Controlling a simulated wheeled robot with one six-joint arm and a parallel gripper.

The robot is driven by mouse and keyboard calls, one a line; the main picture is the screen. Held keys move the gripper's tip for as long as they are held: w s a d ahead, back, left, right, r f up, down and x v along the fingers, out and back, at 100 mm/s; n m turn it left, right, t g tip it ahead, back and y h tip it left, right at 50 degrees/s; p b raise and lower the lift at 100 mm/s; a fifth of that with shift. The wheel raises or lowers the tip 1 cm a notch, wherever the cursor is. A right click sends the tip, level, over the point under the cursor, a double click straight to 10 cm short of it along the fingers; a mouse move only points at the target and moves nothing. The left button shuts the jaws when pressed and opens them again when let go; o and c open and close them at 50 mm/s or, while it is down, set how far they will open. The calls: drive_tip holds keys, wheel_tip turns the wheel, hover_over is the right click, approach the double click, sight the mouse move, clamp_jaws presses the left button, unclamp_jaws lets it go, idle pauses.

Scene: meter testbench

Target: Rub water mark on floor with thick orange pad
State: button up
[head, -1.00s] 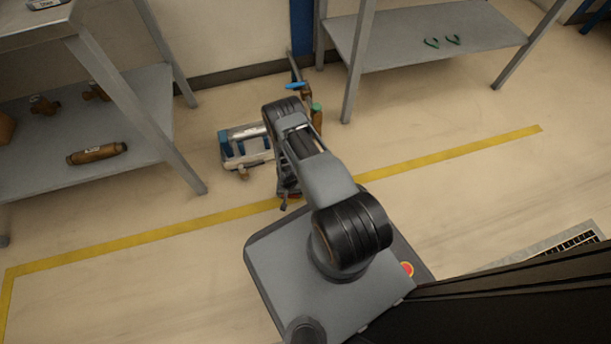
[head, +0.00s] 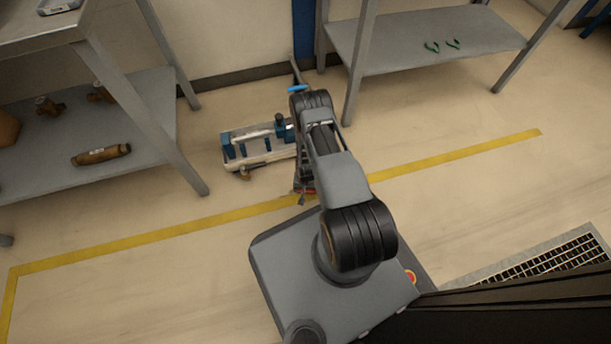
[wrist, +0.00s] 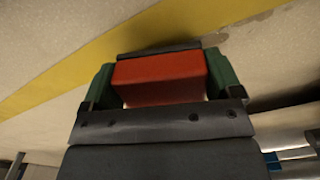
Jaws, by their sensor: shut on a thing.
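The thick orange pad (wrist: 160,78) looks red-orange and block-shaped in the wrist view. My gripper (wrist: 160,85) is shut on it, with a green fingertip on each side. The pad is beside the yellow floor line in that view; I cannot tell whether it touches the floor. A thin, ragged brownish patch (wrist: 216,39) lies on the floor along the line's edge, just beyond the pad; it may be the water mark. In the head view my gripper (head: 304,189) is low by the yellow line, mostly hidden by my arm, with a little red showing.
A blue-and-white apparatus (head: 262,158) stands on the floor just left of my gripper. Metal shelving (head: 150,125) stands at left and another shelf (head: 400,55) at upper right. A floor grate (head: 545,262) lies at lower right. Floor along the yellow line (head: 450,158) is clear.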

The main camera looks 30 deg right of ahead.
drive_tip(key=shift+r+p, duration=1.65)
drive_tip(key=shift+r, duration=0.95)
